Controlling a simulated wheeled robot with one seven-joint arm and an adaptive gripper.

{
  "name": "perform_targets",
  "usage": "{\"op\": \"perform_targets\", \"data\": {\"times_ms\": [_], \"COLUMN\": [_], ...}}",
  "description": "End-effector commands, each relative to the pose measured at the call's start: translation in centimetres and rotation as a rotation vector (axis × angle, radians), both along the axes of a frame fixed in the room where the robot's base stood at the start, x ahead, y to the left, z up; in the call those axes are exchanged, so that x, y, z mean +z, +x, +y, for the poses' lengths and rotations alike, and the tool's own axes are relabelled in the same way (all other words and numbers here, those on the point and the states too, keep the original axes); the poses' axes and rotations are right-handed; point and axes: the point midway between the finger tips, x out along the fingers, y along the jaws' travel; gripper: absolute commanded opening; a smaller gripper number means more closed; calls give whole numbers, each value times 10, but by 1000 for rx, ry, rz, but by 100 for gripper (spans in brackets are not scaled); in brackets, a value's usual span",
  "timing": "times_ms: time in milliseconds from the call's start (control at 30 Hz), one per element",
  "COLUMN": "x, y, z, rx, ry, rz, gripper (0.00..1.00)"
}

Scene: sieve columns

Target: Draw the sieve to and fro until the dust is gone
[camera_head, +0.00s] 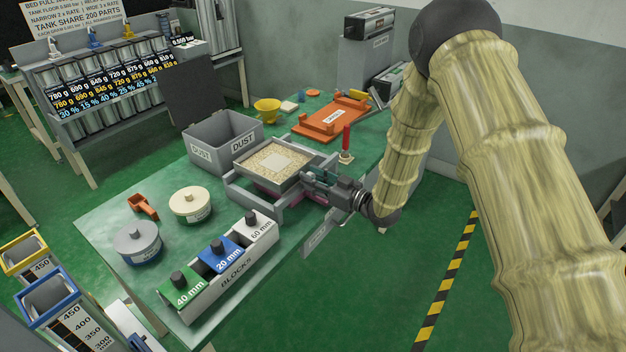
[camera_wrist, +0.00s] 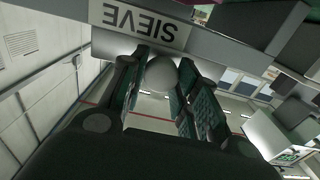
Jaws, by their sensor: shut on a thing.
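The sieve (camera_head: 291,154) is a square grey frame on the green table, with tan grains spread inside and a paler patch in the middle. It sits in a grey rail frame (camera_head: 238,191). My gripper (camera_head: 312,180) is at the sieve's right front side. In the wrist view my gripper (camera_wrist: 160,80) is shut on a pale round knob (camera_wrist: 161,72), just by the bar (camera_wrist: 225,45) with the SIEVE label. A grey DUST bin (camera_head: 233,146) stands open behind the sieve. Its inside is mostly hidden, and I cannot tell how much dust is among the grains.
A BLOCKS rack (camera_head: 232,274) with green, blue and white blocks stands at the table's front. Two round tins (camera_head: 190,203) and an orange scoop (camera_head: 143,206) are at the left. A yellow funnel (camera_head: 267,110), orange tray (camera_head: 331,118) and red-handled tool (camera_head: 346,143) are behind.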

Motion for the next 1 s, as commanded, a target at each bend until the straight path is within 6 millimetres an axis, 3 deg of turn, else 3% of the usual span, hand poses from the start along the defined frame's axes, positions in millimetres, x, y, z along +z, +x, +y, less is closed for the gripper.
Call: {"op": "perform_targets", "data": {"times_ms": [333,700,733,800,833,1000], "x": [-1,0,0,0,0,0], "y": [51,57,57,56,56,56], "z": [-36,-41,-41,-41,-41,-41], "rx": [-2,-1,-1,-1,-1,0], "ry": [1,-1,-1,-1,-1,-1], "rz": [-4,-1,-1,-1,-1,-1], "gripper": [0,0,32,45,51,51]}}
